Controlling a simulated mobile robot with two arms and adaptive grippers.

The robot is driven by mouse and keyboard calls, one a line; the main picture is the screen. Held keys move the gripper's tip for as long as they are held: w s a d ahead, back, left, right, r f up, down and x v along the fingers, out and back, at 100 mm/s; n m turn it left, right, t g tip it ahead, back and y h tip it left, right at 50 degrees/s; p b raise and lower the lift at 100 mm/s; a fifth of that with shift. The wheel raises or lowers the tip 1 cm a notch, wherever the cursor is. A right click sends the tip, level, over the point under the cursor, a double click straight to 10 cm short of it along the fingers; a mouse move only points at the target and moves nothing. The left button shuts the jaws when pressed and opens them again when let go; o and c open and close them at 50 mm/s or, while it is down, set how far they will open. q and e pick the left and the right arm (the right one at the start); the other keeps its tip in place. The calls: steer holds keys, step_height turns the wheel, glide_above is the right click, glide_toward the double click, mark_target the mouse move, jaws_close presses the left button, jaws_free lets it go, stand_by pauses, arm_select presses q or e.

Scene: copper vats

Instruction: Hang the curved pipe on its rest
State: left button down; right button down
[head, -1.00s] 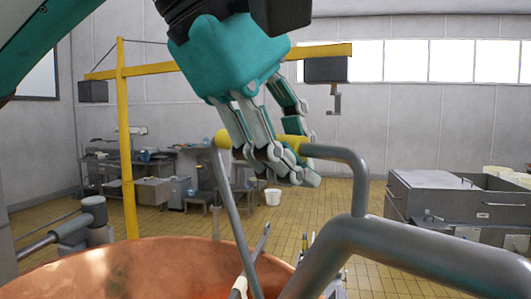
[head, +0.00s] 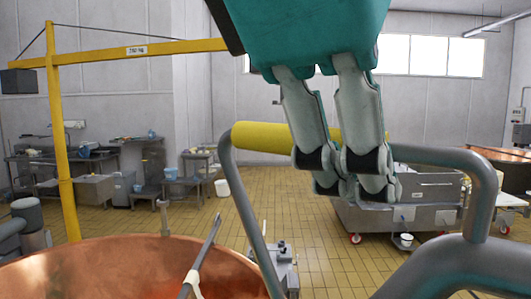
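A grey curved pipe (head: 480,185) with a yellow grip (head: 260,137) stands in front of me, above the right side of a copper vat. My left gripper (head: 350,185) comes down from above. Its two visible fingers pass in front of the right part of the yellow grip, with bent tips below it. The far side of the grip is hidden, so I cannot tell whether the fingers press on it. I cannot make out the rest for certain. My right gripper is not in view.
The copper vat (head: 130,262) fills the lower left, with a thin rod (head: 203,256) over it. A yellow crane post (head: 60,140) stands at the left. A steel wheeled tank (head: 420,195) stands behind the pipe.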

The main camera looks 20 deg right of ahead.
arm_select(q)
steer(key=s+d, duration=0.2)
steer(key=s, duration=0.1)
steer(key=s+d, duration=0.6)
steer(key=shift+s+d+r, duration=0.15)
steer(key=shift+s+d, duration=0.05)
steer(key=shift+s, duration=0.15)
stand_by(0.4)
